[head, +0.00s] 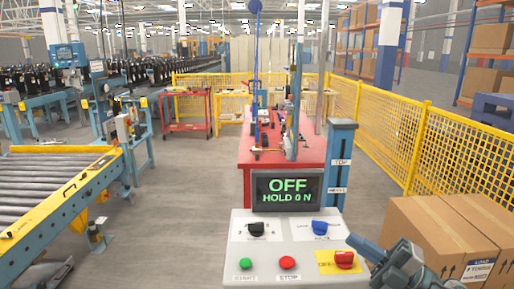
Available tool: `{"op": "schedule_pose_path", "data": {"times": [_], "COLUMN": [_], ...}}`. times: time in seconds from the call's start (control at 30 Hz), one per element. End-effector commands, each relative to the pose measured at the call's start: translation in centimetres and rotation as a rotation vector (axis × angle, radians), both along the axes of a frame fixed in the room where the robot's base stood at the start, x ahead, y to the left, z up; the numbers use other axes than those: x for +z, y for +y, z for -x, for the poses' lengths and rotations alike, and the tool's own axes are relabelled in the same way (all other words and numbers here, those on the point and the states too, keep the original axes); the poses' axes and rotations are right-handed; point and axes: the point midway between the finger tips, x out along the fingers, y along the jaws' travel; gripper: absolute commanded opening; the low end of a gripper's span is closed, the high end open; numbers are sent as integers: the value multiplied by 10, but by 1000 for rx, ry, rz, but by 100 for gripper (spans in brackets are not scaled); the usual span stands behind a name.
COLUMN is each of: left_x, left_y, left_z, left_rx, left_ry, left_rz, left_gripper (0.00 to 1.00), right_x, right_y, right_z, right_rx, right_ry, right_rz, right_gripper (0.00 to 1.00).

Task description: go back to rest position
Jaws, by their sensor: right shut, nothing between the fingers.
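My right gripper (358,244) reaches in from the bottom right corner. It is shut and empty, and its tip is beside the right edge of the control panel. The control panel (240,240) stands in front of me, with a green START button (245,263), a red STOP button (287,262), a black knob (256,228), a blue knob (319,227) and a red knob on a yellow plate (344,259). The screen (287,190) above it reads OFF and HOLD ON in green. My left gripper is not in view.
Cardboard boxes (425,230) stand close on the right, next to my right arm. A roller conveyor (50,190) runs along the left. A red table (262,160) is behind the panel, and a yellow mesh fence (450,150) is at the right. The floor (190,200) between conveyor and panel is clear.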

Motion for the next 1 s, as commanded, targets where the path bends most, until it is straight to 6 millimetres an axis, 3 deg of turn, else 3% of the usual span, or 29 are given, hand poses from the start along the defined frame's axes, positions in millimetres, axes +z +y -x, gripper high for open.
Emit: {"op": "schedule_pose_path", "data": {"times": [0.13,0.23,0.37,0.47,0.57,0.73,0.83,1.0], "left_x": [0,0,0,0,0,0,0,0], "left_y": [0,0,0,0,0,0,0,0], "left_z": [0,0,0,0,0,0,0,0], "left_rx": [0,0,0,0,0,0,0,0], "left_ry": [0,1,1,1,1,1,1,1], "left_rz": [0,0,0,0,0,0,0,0], "left_gripper": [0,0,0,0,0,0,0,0], "right_x": [-1,-16,-55,-97,-147,-231,-266,-301], "right_y": [-24,-48,-79,-99,-111,-112,-104,-87], "right_z": [-4,-7,-4,7,28,87,124,178], "right_rx": [-206,-365,-579,-745,-906,-1140,-1229,-1317], "right_ry": [101,209,396,577,785,1176,1373,1630], "right_rz": [-287,-454,-628,-727,-789,-810,-780,-710], "right_gripper": [0,0,0,0,0,0,0,0]}}
